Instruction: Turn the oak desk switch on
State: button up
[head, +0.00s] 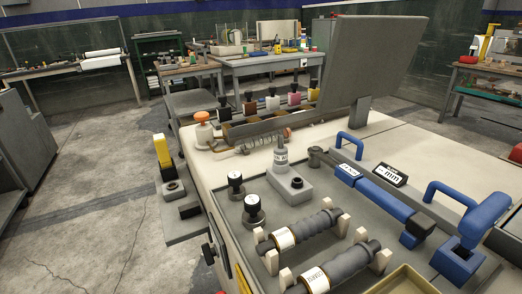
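I cannot make out an oak desk switch in the head view. A bench with a brown wooden-looking edge (492,70) stands at the far right by the wall, partly cut off by the picture edge. I cannot tell whether it is the oak desk, and no switch can be told on it. My gripper is not in view.
A pale bench (405,141) fills the right foreground, with a blue-handled tool (376,192), dark rollers (300,229), gauges (253,210) and a large grey panel (371,61). A grey table (266,66) stands behind. Open concrete floor (95,190) lies at left.

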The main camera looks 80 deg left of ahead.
aim_at(209, 253)
jog(key=u, duration=1.6)
jog(key=k+u, duration=0.45)
